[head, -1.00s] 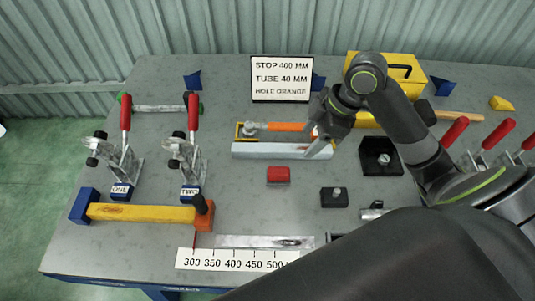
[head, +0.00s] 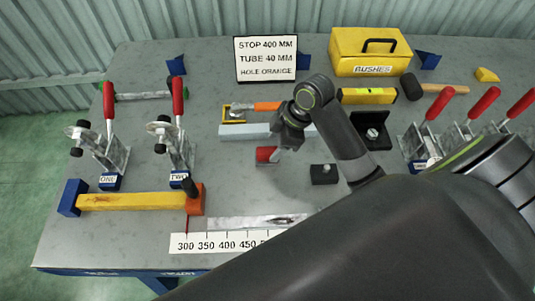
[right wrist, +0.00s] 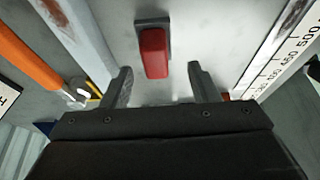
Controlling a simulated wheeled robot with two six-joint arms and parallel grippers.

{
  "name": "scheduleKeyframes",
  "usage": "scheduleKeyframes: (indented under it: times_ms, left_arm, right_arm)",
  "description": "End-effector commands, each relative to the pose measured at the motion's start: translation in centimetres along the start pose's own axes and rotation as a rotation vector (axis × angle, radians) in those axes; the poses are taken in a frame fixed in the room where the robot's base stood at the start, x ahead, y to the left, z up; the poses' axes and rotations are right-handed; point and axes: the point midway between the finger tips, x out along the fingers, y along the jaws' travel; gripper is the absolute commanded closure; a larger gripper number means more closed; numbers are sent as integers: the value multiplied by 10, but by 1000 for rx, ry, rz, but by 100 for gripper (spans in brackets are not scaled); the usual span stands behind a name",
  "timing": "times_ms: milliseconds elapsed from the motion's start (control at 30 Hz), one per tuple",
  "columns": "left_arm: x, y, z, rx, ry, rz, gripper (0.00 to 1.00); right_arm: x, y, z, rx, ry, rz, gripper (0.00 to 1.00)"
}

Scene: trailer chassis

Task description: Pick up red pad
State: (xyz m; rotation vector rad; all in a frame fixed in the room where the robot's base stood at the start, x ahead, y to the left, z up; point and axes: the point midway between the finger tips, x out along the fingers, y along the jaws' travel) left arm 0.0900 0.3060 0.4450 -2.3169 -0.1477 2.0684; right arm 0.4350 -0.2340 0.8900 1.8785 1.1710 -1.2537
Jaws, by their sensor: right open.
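The red pad (head: 265,154) lies on the grey table, a small red block on a grey base. It also shows in the right wrist view (right wrist: 153,52), ahead of and between my fingertips. My right gripper (head: 276,155) is beside and above the pad in the head view, partly covering it. In the right wrist view my right gripper (right wrist: 159,84) has its two fingers apart, with nothing between them. My left gripper is not in view.
A grey bar (head: 233,132) lies just behind the pad. A black block (head: 324,175) sits to its right. A ruler strip (head: 215,243) is in front. Toggle clamps (head: 110,150) stand at left; a yellow box (head: 368,52) is at the back.

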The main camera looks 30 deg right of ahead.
Motion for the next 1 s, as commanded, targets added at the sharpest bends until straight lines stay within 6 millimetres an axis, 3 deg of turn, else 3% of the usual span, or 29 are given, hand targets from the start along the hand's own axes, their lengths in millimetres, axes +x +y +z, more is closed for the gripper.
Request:
scheduleKeyframes:
  times_ms: [300,633,1000]
  left_arm:
    - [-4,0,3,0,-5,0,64]
    - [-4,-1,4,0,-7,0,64]
    - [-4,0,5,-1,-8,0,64]
  right_arm:
    - [42,6,-4,2,1,-4,45]
    - [48,6,-3,1,-1,-1,46]
    - [48,6,-3,1,-1,-1,95]
